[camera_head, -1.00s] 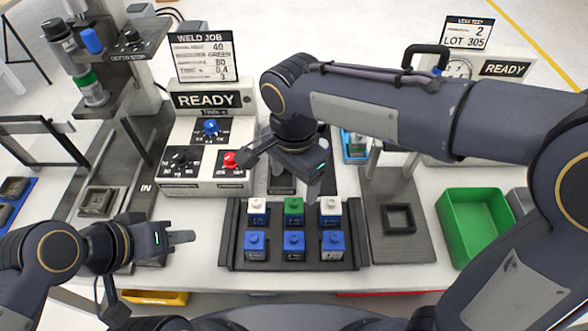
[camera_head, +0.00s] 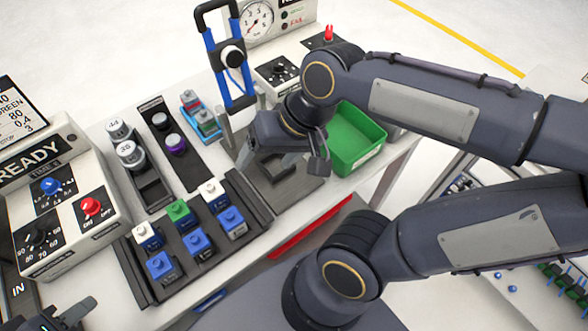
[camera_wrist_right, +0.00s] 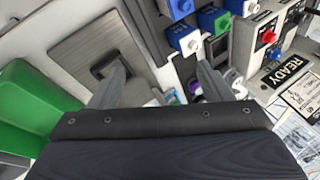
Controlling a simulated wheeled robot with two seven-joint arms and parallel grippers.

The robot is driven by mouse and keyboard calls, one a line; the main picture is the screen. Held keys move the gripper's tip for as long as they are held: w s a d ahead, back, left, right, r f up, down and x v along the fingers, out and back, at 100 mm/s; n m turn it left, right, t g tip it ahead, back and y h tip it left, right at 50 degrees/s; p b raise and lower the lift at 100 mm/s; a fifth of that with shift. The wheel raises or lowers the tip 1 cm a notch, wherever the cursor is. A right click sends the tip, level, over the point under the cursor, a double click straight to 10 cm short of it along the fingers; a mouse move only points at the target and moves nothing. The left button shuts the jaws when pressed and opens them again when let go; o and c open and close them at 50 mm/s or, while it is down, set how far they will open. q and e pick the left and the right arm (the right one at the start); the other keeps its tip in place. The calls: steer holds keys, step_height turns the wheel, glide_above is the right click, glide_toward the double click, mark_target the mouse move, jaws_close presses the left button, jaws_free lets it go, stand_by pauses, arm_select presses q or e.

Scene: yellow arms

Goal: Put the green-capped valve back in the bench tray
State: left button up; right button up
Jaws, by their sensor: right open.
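The green-capped valve (camera_head: 179,212) has a blue body and stands upright in the back row of the dark bench tray (camera_head: 140,281), between two white-capped valves (camera_head: 146,236). Blue-capped valves (camera_head: 197,243) fill the front row. Its green cap also shows in the right wrist view (camera_wrist_right: 218,20). My right gripper (camera_head: 282,162) is open and empty, right of the tray and above the grey plate with a square recess. In the right wrist view its fingers (camera_wrist_right: 160,84) are apart with nothing between them. My left gripper (camera_head: 76,316) is at the bottom left corner, partly cut off.
A green bin (camera_head: 357,142) stands right of the grey plate (camera_head: 292,187). Behind the tray are grey-capped cylinders (camera_head: 130,155), a purple-capped part (camera_head: 175,145) and a blue-framed stand (camera_head: 228,60). The READY control box (camera_head: 60,205) is left of the tray.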

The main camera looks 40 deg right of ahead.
steer(key=s, duration=0.1)
steer(key=s+d+f+n+t, duration=0.2)
steer(key=s, duration=0.1)
steer(key=shift+d+f+h, duration=0.25)
steer(key=shift+h, duration=0.05)
